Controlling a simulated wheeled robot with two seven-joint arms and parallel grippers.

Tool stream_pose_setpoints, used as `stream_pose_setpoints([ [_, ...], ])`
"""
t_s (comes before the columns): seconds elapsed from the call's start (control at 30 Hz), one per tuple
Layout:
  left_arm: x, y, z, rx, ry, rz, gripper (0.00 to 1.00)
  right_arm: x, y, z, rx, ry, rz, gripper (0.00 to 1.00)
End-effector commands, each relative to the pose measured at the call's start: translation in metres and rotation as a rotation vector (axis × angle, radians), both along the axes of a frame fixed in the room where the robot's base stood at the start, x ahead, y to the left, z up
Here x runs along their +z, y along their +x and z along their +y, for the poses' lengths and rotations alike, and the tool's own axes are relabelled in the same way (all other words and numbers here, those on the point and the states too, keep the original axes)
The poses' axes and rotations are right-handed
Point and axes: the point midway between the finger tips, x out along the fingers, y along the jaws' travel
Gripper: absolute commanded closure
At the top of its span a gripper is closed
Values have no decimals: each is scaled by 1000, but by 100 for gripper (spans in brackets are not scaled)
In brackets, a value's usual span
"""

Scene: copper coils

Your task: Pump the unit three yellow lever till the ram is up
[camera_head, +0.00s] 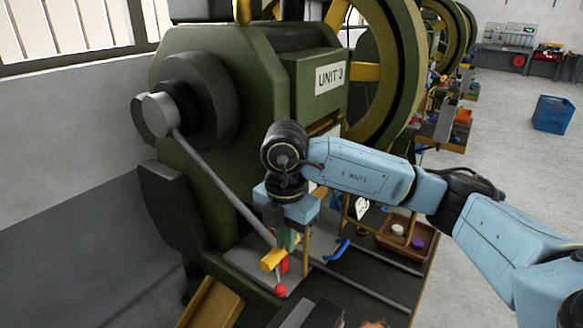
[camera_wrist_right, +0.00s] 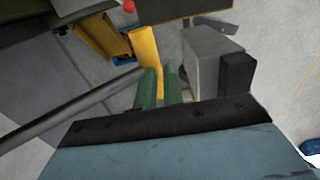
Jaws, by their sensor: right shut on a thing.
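The green press marked UNIT 3 (camera_head: 308,87) fills the left and middle of the head view. My right gripper (camera_head: 286,242) points down in front of it, with green fingers. The yellow lever (camera_head: 271,260) shows as a short yellow end at these fingertips. In the right wrist view, the yellow lever (camera_wrist_right: 143,50) runs up to the green fingers (camera_wrist_right: 161,88), which are shut on it. The ram cannot be made out; my wrist hides part of the press front. My left gripper is not in view.
A long grey rod (camera_head: 215,180) slants from the press hub down beside my gripper. A red knob (camera_head: 280,290) sits just below the lever. A brown tray (camera_head: 418,246) and a blue-handled tool (camera_head: 338,250) lie to the right. A blue crate (camera_head: 552,114) stands on open floor.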

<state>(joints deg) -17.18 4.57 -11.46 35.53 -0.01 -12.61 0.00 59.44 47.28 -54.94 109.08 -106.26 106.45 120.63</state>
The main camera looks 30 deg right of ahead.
Motion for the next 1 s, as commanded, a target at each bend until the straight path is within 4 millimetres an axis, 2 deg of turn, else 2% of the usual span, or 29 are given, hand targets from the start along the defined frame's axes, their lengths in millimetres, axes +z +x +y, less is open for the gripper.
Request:
stream_pose_setpoints([
  [0.03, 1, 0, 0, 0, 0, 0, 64, -5, -5, -3, -1, -13, 25, 100],
  [0.17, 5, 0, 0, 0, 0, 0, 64, 0, -7, -4, -1, -13, 25, 100],
  [0.63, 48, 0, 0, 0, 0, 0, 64, 59, -23, -11, -1, -12, 22, 100],
  [1.0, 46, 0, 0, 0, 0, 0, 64, 60, -23, -10, -1, -10, 15, 100],
])
